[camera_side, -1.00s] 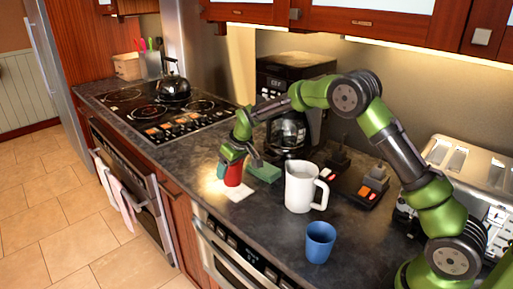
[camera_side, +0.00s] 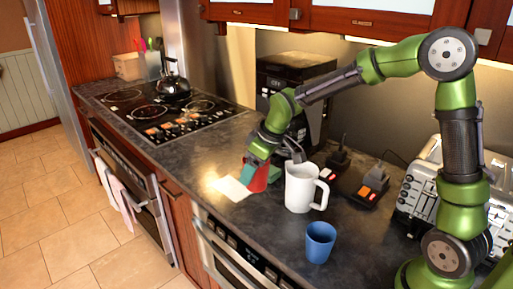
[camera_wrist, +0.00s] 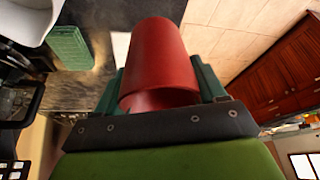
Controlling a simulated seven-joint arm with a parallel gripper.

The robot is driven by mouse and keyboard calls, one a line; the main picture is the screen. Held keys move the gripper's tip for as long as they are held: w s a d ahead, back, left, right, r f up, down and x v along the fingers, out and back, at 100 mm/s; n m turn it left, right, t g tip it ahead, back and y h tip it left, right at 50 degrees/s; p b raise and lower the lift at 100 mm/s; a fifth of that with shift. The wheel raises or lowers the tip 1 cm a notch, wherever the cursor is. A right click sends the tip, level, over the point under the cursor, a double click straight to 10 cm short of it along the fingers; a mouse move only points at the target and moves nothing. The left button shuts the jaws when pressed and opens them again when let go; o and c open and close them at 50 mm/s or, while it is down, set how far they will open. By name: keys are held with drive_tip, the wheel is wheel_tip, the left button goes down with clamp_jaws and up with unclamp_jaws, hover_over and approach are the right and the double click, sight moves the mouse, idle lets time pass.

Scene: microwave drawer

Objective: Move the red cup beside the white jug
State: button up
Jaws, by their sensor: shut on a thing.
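The red cup (camera_side: 258,179) is held in my gripper (camera_side: 257,174), just left of the white jug (camera_side: 299,188) in the side view, with a small gap between them. In the wrist view the red cup (camera_wrist: 162,62) sits between the two teal fingers of my gripper (camera_wrist: 160,85), which is shut on it. The cup looks tilted in the side view. I cannot tell whether its base touches the counter. Part of the cup is hidden by a finger. The white jug (camera_wrist: 28,8) shows at the top left of the wrist view.
A white paper (camera_side: 232,189) lies left of the cup. A green sponge (camera_wrist: 68,47) lies near the jug. The blue cup (camera_side: 320,242) stands in front, and a coffee maker (camera_side: 290,90) behind. A toaster (camera_side: 418,190) is at right. Counter left of the paper is clear.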

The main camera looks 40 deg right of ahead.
sight(255, 190)
drive_tip(key=shift+n, duration=0.4)
drive_tip(key=f, duration=0.4)
drive_tip(key=s+f, duration=0.1)
drive_tip(key=f, duration=0.1)
drive_tip(key=shift+a+f, duration=0.25)
drive_tip(key=shift+a, duration=0.15)
drive_tip(key=shift+f, duration=2.3)
drive_tip(key=shift+f, duration=0.1)
drive_tip(key=o, duration=1)
drive_tip(key=v, duration=1.2)
drive_tip(key=s+r+m+t, duration=0.1)
drive_tip(key=s+r+m, duration=0.2)
drive_tip(key=s, duration=0.2)
drive_tip(key=s+r+m+t, duration=0.1)
drive_tip(key=s+r+m, duration=0.2)
drive_tip(key=s, duration=0.3)
drive_tip(key=s+a+r+m+t, duration=0.1)
drive_tip(key=s+r+m, duration=0.1)
drive_tip(key=s+r, duration=0.2)
drive_tip(key=shift+s+r+m+y, duration=0.2)
drive_tip(key=shift+s+m+y, duration=0.15)
drive_tip(key=shift+s, duration=0.55)
